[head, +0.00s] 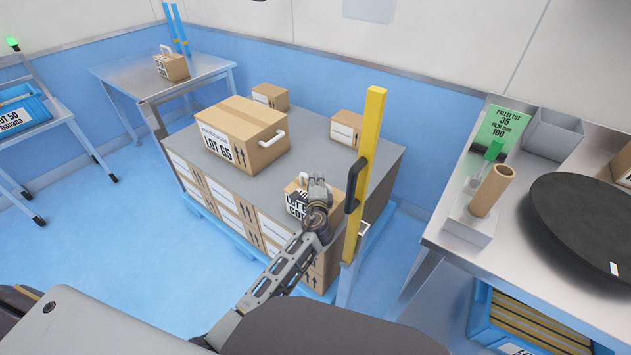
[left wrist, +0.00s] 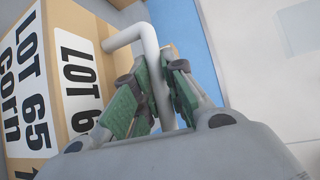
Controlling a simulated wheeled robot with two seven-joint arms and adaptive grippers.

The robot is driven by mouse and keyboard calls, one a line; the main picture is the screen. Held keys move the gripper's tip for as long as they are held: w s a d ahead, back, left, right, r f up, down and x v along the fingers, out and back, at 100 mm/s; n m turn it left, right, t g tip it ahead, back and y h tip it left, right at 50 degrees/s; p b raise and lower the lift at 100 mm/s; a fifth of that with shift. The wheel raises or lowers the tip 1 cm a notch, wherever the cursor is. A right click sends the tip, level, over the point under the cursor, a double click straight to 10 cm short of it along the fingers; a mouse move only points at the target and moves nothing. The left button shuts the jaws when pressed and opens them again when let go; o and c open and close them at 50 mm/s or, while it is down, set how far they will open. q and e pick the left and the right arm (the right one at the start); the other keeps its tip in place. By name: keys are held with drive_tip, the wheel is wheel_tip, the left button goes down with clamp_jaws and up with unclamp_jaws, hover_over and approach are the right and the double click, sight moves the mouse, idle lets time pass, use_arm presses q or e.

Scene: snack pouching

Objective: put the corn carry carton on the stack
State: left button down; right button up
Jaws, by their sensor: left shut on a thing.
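The corn carry carton (head: 296,207) is brown with a white label and is at the near right corner of the stack (head: 195,158) in the head view. Its label reads LOT 65 corn in the left wrist view (left wrist: 25,85). My left gripper (head: 318,184) is at the carton's top right and hides part of it. In the left wrist view its green-padded fingers (left wrist: 160,95) are shut around the carton's pale bar handle (left wrist: 150,48). I cannot tell whether the carton touches the stack's grey top. My right gripper is not in view.
A large LOT 65 carton (head: 245,125) and two small cartons (head: 270,95) (head: 347,127) stand on the stack. A yellow post (head: 370,135) with a black handle rises close beside my left gripper. A steel bench (head: 480,240) is at right. Clear grey top lies mid-stack.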

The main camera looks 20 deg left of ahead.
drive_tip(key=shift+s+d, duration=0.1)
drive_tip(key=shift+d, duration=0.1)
use_arm(q)
drive_tip(key=c, duration=1.5)
unclamp_jaws()
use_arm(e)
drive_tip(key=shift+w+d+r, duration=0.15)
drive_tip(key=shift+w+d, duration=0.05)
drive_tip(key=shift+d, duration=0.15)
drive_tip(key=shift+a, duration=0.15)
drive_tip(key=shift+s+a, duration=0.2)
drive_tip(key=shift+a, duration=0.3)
